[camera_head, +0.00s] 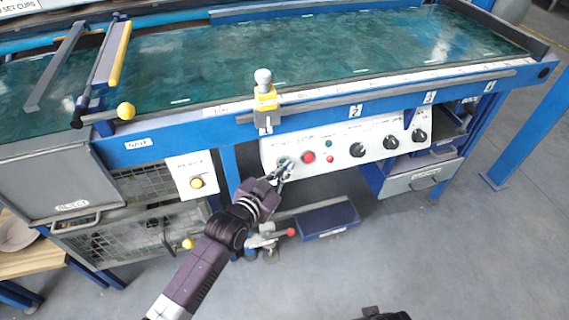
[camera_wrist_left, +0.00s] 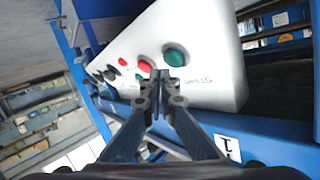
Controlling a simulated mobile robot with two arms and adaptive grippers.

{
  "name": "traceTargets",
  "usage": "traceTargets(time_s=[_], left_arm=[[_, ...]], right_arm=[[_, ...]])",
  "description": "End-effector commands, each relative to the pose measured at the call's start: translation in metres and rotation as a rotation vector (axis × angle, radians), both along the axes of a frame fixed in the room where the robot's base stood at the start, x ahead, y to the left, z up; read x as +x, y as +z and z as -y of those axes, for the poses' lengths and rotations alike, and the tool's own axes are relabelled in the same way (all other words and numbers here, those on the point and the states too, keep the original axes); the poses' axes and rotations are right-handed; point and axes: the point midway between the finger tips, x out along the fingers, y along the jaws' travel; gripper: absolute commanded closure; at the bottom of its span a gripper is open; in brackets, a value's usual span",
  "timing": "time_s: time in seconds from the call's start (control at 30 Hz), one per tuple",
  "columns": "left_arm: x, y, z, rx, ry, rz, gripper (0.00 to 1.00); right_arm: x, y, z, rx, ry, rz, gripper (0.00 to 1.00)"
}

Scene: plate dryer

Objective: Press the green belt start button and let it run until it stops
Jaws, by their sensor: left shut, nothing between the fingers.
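The white control panel (camera_head: 345,147) is on the front of the belt table. The green start button (camera_head: 283,161) is at its left end, partly hidden by my left gripper (camera_head: 283,173). In the left wrist view the green button (camera_wrist_left: 175,55) is large and round, just beyond the fingertips. My left gripper (camera_wrist_left: 160,77) is shut and empty there, its tips close to the green button and the red one. I cannot tell whether they touch the panel. The green belt (camera_head: 320,50) lies flat above. My right gripper is not in view.
A red button (camera_head: 309,157) sits right of the green one. Several black knobs (camera_head: 391,142) are farther right. A yellow and grey clamp (camera_head: 265,92) rises above the panel. A yellow button box (camera_head: 196,180) and wire-mesh drawers (camera_head: 138,232) are left. Floor is open at right.

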Motion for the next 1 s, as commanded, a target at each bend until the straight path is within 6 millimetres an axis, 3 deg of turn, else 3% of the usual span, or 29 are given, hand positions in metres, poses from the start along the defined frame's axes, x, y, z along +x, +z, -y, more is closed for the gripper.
traceTargets(time_s=[1.0], left_arm=[[0.0079, -0.0046, -0.0026, 0.0, 0.0, 0.0, 1.0]], right_arm=[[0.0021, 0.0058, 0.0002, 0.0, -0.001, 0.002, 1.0]])
